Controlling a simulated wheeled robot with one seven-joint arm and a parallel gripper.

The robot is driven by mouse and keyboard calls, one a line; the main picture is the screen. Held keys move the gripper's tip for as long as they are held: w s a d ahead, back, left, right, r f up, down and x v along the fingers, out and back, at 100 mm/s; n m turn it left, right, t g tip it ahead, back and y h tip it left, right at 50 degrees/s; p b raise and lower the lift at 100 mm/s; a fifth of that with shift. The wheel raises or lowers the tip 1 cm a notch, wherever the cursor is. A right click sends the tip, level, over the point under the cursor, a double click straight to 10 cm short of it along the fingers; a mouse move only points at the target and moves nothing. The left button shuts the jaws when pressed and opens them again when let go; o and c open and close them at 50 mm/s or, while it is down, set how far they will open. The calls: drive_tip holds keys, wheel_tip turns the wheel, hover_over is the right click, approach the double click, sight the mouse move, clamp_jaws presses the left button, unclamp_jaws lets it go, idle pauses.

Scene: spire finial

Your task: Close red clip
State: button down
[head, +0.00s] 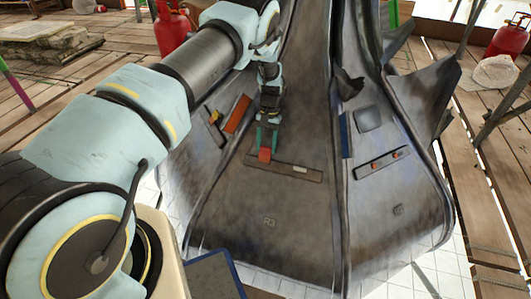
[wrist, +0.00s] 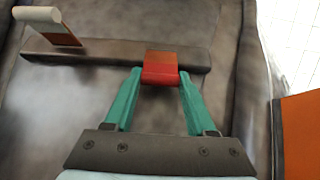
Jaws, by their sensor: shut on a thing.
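The red clip (head: 264,155) sits on a dark bar (head: 283,174) fixed to the grey spire face. In the wrist view, the red clip (wrist: 160,66) is at the bar's right part, with its lower edge between my teal fingertips. My gripper (head: 266,143) reaches down to it from above in the head view. In the wrist view my gripper (wrist: 160,80) is shut on the red clip, one finger on each side. A white-topped clip (wrist: 38,15) stands up at the bar's other end, and it also shows in the head view (head: 300,169).
An orange panel (head: 238,114) is left of my gripper. A raised dark piece (head: 349,82) sticks out above. The lower face is clear.

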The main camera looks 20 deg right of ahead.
drive_tip(key=shift+w+d+f+g+y+b, duration=0.1)
drive_tip(key=shift+d+f+g+y+b, duration=0.15)
drive_tip(key=shift+b, duration=0.3)
drive_tip(key=shift+w+d+f+g+y+b, duration=0.1)
drive_tip(key=shift+f+g+b, duration=0.05)
drive_tip(key=shift+f+b, duration=0.3)
drive_tip(key=shift+r+y+b, duration=0.25)
drive_tip(key=shift+r+b, duration=0.1)
drive_tip(key=shift+b, duration=0.2)
drive_tip(key=shift+c, duration=1.1)
unclamp_jaws()
drive_tip(key=shift+r, duration=0.1)
drive_tip(key=shift+w, duration=0.1)
drive_tip(key=p+v, duration=0.1)
drive_tip(key=v, duration=0.9)
drive_tip(key=shift+w+r, duration=0.2)
drive_tip(key=shift+r, duration=0.1)
